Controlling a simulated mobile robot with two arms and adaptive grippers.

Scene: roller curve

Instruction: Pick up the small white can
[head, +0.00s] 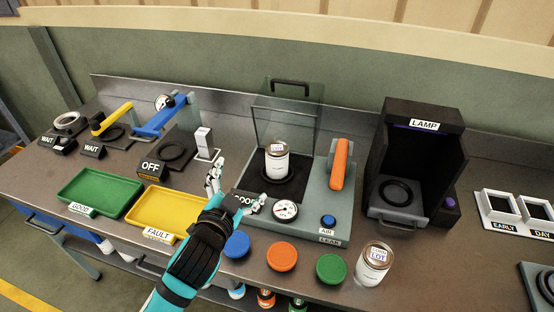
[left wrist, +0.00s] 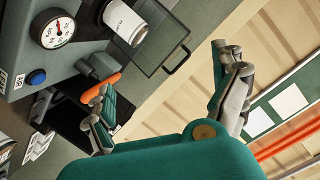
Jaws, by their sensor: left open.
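A small white can (head: 276,162) stands upright on the dark pad of the grey leak tester, with its glass lid raised behind it. It also shows in the left wrist view (left wrist: 125,20), cut by the top edge. A second white can (head: 374,263), marked LOT, stands on the bench front, right of the tester. My left gripper (head: 236,189) is open and empty, above the tester's front left corner, left of and nearer than the first can. Its spread fingers also show in the left wrist view (left wrist: 162,70). My right gripper is out of view.
The tester (head: 318,215) has a gauge (head: 285,210), a blue button (head: 328,221) and an orange-handled lever (head: 340,163) right of the can. The raised glass lid (head: 288,113) stands behind. Green (head: 125,190) and yellow (head: 185,203) trays lie left; the black lamp box (head: 420,115) stands right.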

